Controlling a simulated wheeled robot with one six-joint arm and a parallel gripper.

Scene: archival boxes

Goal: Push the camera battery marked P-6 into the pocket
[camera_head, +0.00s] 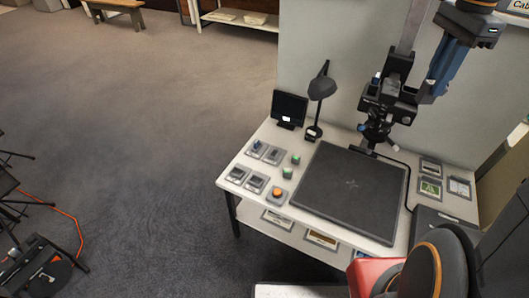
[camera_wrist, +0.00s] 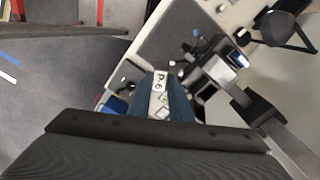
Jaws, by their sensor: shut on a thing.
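The camera also shows in the wrist view (camera_wrist: 212,68), beyond the battery. The pocket cannot be made out, and I cannot tell whether the battery touches the camera.
The stand's column (camera_head: 412,25) rises behind the camera. Below is a dark baseboard (camera_head: 350,190) on a white table (camera_head: 240,190). A desk lamp (camera_head: 322,88), a small monitor (camera_head: 289,108) and several small trays and buttons stand to the left. Flat cards (camera_head: 430,188) lie to the right.

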